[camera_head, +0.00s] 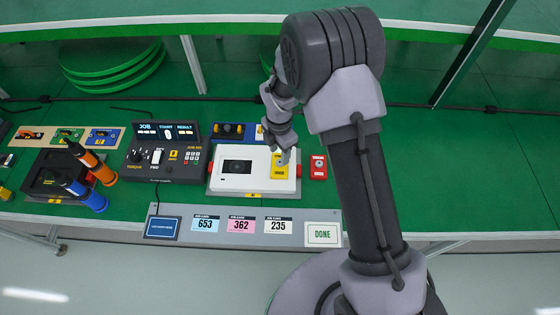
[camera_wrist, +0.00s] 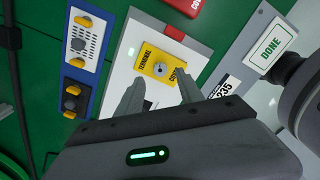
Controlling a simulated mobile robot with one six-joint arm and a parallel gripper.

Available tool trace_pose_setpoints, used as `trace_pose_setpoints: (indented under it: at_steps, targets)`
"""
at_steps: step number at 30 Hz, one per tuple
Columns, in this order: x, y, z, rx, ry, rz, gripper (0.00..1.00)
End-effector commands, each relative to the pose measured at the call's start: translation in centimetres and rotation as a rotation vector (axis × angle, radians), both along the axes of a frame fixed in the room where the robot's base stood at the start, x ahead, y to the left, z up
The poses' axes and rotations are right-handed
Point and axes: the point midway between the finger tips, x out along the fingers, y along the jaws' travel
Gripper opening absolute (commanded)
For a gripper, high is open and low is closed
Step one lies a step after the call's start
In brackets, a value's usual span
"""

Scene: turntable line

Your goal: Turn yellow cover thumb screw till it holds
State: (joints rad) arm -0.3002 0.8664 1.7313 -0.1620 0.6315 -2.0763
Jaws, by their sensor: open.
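The yellow cover (camera_head: 280,172) lies on the right part of the white unit (camera_head: 212,185) on the green table. In the wrist view the yellow cover (camera_wrist: 150,57) carries the words TERMINAL COVER and a grey thumb screw (camera_wrist: 159,69) near its middle. My gripper (camera_wrist: 158,88) is open, with one finger on each side of the line to the screw. The fingertips are close to the screw, and I cannot tell whether they touch it. In the head view my gripper (camera_head: 283,150) is over the yellow cover and partly hides it.
A red block (camera_head: 318,167) stands right of the white unit. A blue tray (camera_head: 232,131) with knobs lies behind it. A control box (camera_head: 165,152) and orange (camera_head: 103,174) and blue (camera_head: 93,199) drivers are at left. A grey card rail (camera_head: 335,215) runs along the front.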

Motion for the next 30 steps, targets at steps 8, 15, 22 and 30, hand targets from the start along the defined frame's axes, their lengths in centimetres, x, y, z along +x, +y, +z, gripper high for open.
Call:
trace_pose_setpoints:
  at_steps: [8, 15, 22, 30]
  targets:
    - [0.0, 0.0, -4.0, 0.0, 0.0, -0.002, 0.44]
    - [0.0, 0.0, -4.3, 0.001, -0.001, -0.001, 0.44]
    - [0.0, 0.0, -4.2, 0.001, -0.001, -0.002, 0.15]
    - [0.0, 0.0, -4.2, 0.001, -0.001, -0.003, 0.0]
